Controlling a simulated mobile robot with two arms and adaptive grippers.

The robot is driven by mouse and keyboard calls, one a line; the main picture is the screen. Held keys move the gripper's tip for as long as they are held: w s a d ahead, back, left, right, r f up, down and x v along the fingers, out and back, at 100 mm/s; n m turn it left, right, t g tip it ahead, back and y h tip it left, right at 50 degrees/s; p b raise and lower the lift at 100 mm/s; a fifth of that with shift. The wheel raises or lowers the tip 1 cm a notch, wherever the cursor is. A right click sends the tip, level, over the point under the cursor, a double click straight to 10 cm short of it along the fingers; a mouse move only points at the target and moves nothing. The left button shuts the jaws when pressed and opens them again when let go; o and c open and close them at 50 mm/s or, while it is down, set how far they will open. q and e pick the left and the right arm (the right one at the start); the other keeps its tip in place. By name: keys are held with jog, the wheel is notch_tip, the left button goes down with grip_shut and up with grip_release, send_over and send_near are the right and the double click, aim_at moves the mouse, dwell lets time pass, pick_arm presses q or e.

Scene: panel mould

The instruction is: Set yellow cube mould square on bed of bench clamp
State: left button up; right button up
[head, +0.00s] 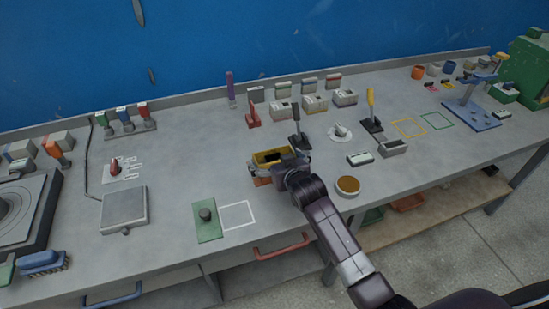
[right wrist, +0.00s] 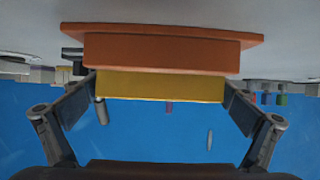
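The yellow cube mould (head: 268,157) is an open-topped box with a dark inside, at the middle of the bench in the head view. My right gripper (head: 276,164) is at the mould, with its fingers at opposite sides. In the right wrist view, upside down, the mould's yellow face (right wrist: 160,87) fills the space between the fingertips. A stepped orange block (right wrist: 160,53), seemingly the clamp bed, lies directly under the mould; its edge shows in the head view (head: 261,182). I cannot tell whether mould and block touch. My left gripper is out of view.
A black-handled lever tool (head: 297,138) stands just behind the mould. A round tan-topped tin (head: 347,186) is to the right. A green plate with a knob (head: 207,220) and a white outlined square (head: 238,215) lie front left. Grey moulds (head: 313,103) stand at the back.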

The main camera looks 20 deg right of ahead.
jog(key=shift+r, duration=0.2)
jog(key=v, duration=1.2)
jog(key=shift+b, duration=0.3)
